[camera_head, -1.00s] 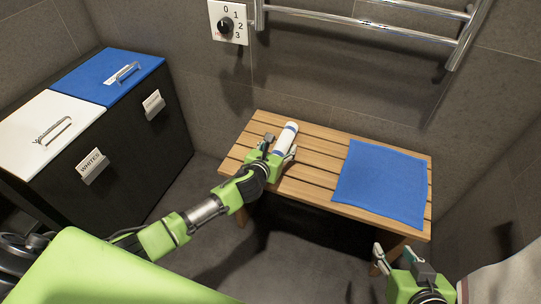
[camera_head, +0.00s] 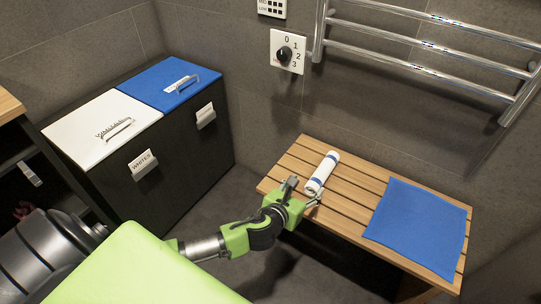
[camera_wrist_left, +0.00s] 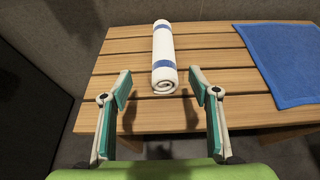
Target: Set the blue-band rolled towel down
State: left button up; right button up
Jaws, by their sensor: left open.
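The rolled towel (camera_head: 322,172) is white with blue bands and lies on the slatted wooden bench (camera_head: 292,159), left of the blue mat. It also shows in the left wrist view (camera_wrist_left: 163,54), lying lengthwise away from me, its near rolled end facing the gripper. My left gripper (camera_head: 304,192) is at the bench's front edge, just short of the towel's near end. In the left wrist view its two fingers (camera_wrist_left: 160,88) are spread wide and empty, apart from the towel. My right gripper is not in view.
A blue mat (camera_head: 419,227) covers the bench's right part. A hamper with white (camera_head: 100,127) and blue (camera_head: 170,82) lids stands at left. A towel rail (camera_head: 430,50) and a dial (camera_head: 285,54) are on the wall above. Bare slats lie around the towel.

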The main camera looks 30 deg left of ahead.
pick_arm(q)
jog(key=shift+s+d+n, duration=0.1)
jog(key=shift+s+n, duration=0.3)
jog(key=shift+n, duration=0.3)
jog(key=s+f+n+g, duration=0.1)
jog(key=s+n+g, duration=0.8)
jog(key=s+n, duration=1.9)
jog(key=n, duration=0.4)
jog(key=shift+s+a+n+g, duration=0.35)
jog(key=shift+s+n+g, duration=0.05)
jog(key=shift+f, duration=0.1)
